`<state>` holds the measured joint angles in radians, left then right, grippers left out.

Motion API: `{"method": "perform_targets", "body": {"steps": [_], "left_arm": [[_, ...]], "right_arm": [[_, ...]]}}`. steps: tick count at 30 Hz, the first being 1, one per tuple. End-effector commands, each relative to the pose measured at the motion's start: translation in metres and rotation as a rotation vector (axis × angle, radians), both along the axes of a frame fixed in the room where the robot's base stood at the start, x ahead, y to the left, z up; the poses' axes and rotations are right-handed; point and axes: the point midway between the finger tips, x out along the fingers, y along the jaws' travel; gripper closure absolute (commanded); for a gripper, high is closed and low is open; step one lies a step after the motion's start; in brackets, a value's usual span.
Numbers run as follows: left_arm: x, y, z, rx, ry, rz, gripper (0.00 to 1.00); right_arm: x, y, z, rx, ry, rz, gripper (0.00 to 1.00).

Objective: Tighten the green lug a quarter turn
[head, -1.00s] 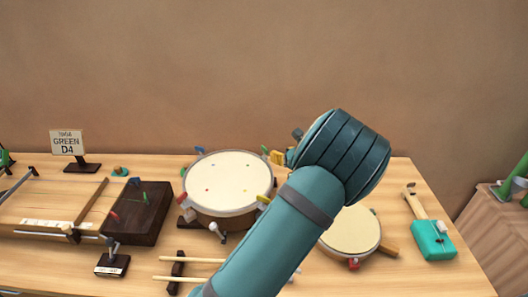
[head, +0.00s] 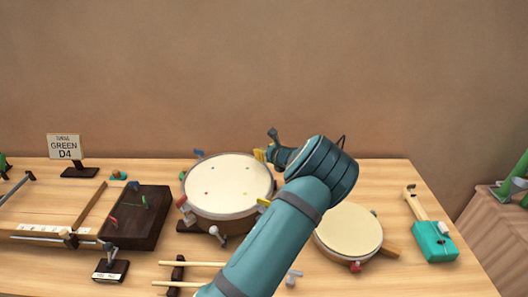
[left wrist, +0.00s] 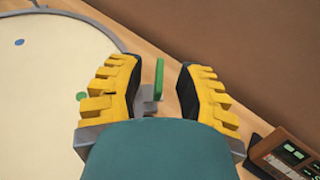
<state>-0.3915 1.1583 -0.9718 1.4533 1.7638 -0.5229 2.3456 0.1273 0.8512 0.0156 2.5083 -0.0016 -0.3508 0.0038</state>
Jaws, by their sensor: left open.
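The round cream drum (head: 232,180) stands on the table with coloured lugs around its rim. My left gripper (head: 263,155) is at its far right rim, with its yellow fingers partly hidden by my wrist. In the left wrist view my left gripper (left wrist: 160,68) is open, one finger on each side of the green lug (left wrist: 159,78), with a gap on both sides. The lug is hidden in the head view. My right gripper is not in view.
A sign (head: 64,147) reading "GREEN D4" stands at back left. A smaller drum (head: 349,230) and a teal instrument (head: 434,241) lie to the right. Sticks (head: 195,264) lie in front. A device with a lit display (left wrist: 287,154) sits near the right finger.

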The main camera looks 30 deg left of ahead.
Motion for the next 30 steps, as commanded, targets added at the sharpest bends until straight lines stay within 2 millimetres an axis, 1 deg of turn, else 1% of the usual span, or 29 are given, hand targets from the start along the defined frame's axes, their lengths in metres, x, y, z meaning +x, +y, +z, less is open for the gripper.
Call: {"method": "perform_targets", "body": {"steps": [4,14,15,17,18,30], "left_arm": [[0.0043,0.009,-0.0044,0.0,-0.001,0.0,0.65],[0.0055,0.0108,-0.0051,0.0,0.0,0.0,0.65],[0.0055,0.0108,-0.0051,0.0,0.0,0.0,0.72],[0.0055,0.0108,-0.0051,0.0,0.0,0.0,0.93],[0.0053,0.0107,-0.0051,0.0,0.0,0.0,1.0],[0.0053,0.011,-0.0053,0.0,-0.001,-0.004,1.0]], "right_arm": [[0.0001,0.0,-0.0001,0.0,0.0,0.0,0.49],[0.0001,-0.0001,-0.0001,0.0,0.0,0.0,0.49],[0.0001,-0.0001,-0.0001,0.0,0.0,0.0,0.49],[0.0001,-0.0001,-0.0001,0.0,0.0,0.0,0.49],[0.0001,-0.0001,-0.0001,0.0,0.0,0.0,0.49],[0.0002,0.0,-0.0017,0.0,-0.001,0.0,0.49]]}}
